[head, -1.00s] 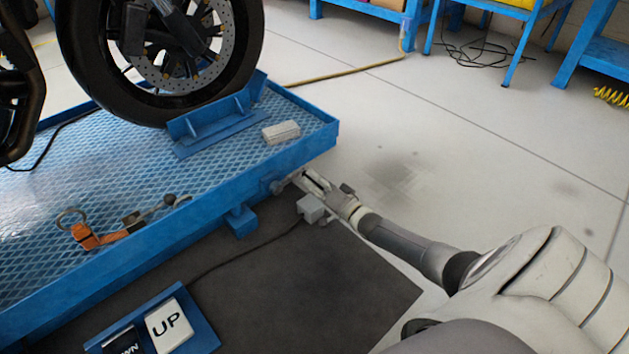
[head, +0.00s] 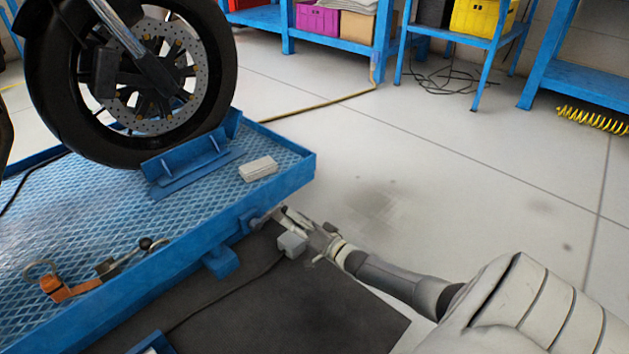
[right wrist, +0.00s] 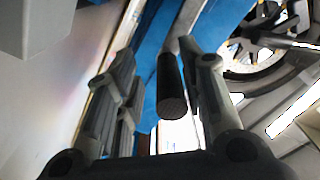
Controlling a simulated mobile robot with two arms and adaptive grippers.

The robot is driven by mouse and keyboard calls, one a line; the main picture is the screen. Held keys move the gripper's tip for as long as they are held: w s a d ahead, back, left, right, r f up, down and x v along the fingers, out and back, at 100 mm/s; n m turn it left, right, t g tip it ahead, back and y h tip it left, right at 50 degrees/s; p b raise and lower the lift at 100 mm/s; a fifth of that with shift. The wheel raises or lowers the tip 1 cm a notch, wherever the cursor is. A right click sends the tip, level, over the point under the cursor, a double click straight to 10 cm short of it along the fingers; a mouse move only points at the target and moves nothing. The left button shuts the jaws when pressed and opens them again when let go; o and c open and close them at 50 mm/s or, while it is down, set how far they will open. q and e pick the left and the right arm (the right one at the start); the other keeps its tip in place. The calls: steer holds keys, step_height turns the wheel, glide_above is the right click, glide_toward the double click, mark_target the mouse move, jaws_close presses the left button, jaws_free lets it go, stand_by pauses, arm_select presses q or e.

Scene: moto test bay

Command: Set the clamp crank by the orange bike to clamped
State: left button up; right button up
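The clamp crank (head: 259,219) sticks out from the end of the blue lift platform (head: 293,183), low in the middle of the head view. My right gripper (head: 290,216) is right at it. In the right wrist view, the crank's dark round handle (right wrist: 171,92) lies between the fingers of my right gripper (right wrist: 158,62). The fingers are apart, with a gap on the left side of the handle; contact on the right side is unclear. The bike's front wheel (head: 38,100) stands on the platform; no orange bodywork shows. My left gripper is out of view.
A small grey box (head: 292,244) with a cable sits just below my right gripper. A wheel chock (head: 190,165), a pale block (head: 258,168) and an orange strap (head: 55,289) lie on the platform. The floor to the right is clear up to blue benches (head: 585,83).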

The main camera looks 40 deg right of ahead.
steer(key=s+d, duration=0.1)
steer(key=s, duration=0.9)
steer(key=shift+s+r, duration=0.25)
steer(key=shift+s, duration=0.1)
